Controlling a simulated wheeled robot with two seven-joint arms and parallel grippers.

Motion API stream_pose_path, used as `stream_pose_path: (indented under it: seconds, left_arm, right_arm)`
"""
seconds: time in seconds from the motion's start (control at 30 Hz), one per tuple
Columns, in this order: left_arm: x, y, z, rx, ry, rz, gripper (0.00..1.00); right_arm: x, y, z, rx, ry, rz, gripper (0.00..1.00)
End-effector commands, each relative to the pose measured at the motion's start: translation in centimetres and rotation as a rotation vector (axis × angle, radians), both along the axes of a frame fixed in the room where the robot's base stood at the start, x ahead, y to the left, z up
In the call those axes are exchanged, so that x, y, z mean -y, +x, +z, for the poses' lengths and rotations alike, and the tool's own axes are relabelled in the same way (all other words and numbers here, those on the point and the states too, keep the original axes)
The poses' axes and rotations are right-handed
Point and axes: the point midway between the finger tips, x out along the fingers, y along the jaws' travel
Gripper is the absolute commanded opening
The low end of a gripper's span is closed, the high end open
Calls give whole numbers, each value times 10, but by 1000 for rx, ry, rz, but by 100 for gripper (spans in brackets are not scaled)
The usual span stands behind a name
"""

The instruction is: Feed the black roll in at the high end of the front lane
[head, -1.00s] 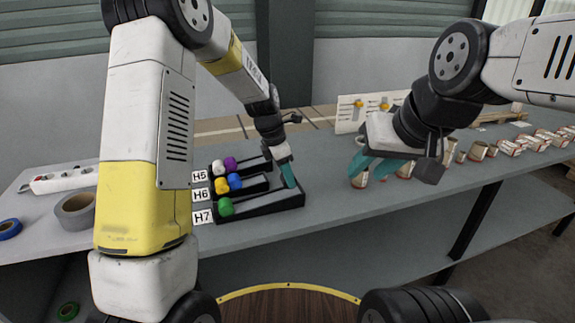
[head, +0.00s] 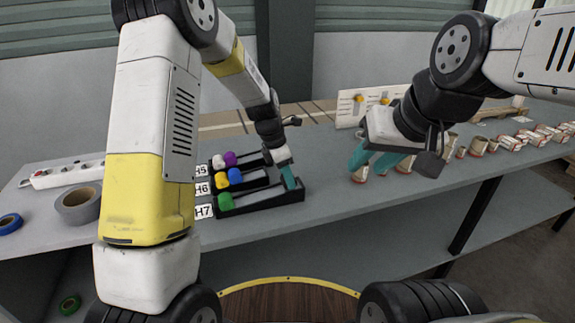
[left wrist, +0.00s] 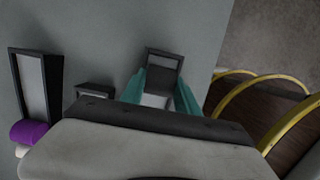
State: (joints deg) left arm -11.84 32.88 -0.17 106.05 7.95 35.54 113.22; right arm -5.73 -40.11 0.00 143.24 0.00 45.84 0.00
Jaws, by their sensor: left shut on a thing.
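The front lane (head: 262,203), labelled H7, is a black sloped tray, with a green roll (head: 225,202) at its low left end. My left gripper (head: 289,179) is at the lane's high right end, its teal fingers reaching down to it. In the left wrist view the fingers (left wrist: 167,92) straddle the end of the black-framed lane (left wrist: 166,56).
Lanes H6 (head: 250,182) and H5 (head: 248,160) lie behind, holding blue, yellow, purple and white rolls. A grey tape roll (head: 78,205) and a power strip (head: 62,176) are at left. The bench front is clear.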

Motion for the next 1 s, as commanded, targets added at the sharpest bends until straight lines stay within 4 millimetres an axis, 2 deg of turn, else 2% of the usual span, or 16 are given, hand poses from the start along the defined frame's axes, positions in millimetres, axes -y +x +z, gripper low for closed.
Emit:
stream_pose_path:
  seconds: [0.13, 0.17, 0.27, 0.5, 0.57, 0.6, 1.0]
  left_arm:
    - [0, 0, 0, 0, 0, 0, 0]
    - [0, 0, 0, 0, 0, 0, 41]
    - [0, 0, 0, 0, 0, 0, 61]
    - [0, 0, 0, 0, 0, 0, 63]
    - [0, 0, 0, 0, 0, 0, 74]
    - [0, 0, 0, 0, 0, 0, 77]
    - [0, 0, 0, 0, 0, 0, 77]
  right_arm:
    - [0, 0, 0, 0, 0, 0, 36]
    - [0, 0, 0, 0, 0, 0, 36]
    - [0, 0, 0, 0, 0, 0, 36]
    - [0, 0, 0, 0, 0, 0, 36]
    - [0, 0, 0, 0, 0, 0, 36]
    - [0, 0, 0, 0, 0, 0, 36]
    - [0, 0, 0, 0, 0, 0, 36]
